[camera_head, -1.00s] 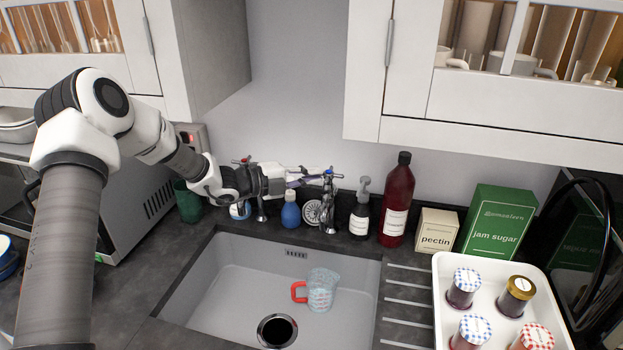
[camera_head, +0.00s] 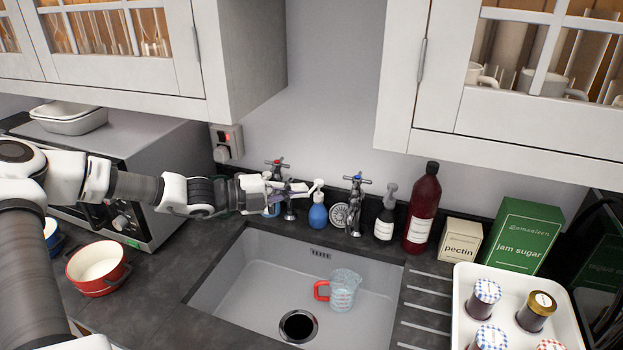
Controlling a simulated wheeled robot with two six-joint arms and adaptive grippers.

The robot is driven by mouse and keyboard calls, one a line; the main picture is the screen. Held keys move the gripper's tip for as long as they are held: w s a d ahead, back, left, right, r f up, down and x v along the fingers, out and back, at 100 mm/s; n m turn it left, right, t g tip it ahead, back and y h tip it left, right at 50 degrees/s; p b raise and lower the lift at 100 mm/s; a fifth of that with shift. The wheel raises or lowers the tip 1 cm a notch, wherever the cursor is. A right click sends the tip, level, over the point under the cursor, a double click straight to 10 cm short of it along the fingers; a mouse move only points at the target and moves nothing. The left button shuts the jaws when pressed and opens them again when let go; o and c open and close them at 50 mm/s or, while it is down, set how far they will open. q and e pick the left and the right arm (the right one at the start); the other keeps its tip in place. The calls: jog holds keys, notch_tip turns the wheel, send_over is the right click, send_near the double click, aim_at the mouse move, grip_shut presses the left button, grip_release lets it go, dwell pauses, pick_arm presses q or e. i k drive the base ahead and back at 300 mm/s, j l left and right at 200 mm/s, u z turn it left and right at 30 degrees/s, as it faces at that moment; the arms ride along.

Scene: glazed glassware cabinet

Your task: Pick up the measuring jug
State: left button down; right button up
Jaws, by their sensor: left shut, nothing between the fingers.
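The measuring jug (camera_head: 343,290) is clear with a red handle on its left side. My left gripper (camera_head: 300,190) is shut and empty. It shows above the back edge of the sink, in front of the taps, up and to the left of the jug and well apart from it. My right gripper is not in view.
Two taps, one with a blue top (camera_head: 356,190), stand behind the sink with several bottles, including a dark red one (camera_head: 423,208). A white tray (camera_head: 462,300) of jars stands right. A red pot (camera_head: 97,268) is at left.

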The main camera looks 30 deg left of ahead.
aim_at(344, 284)
jog(key=k, duration=1)
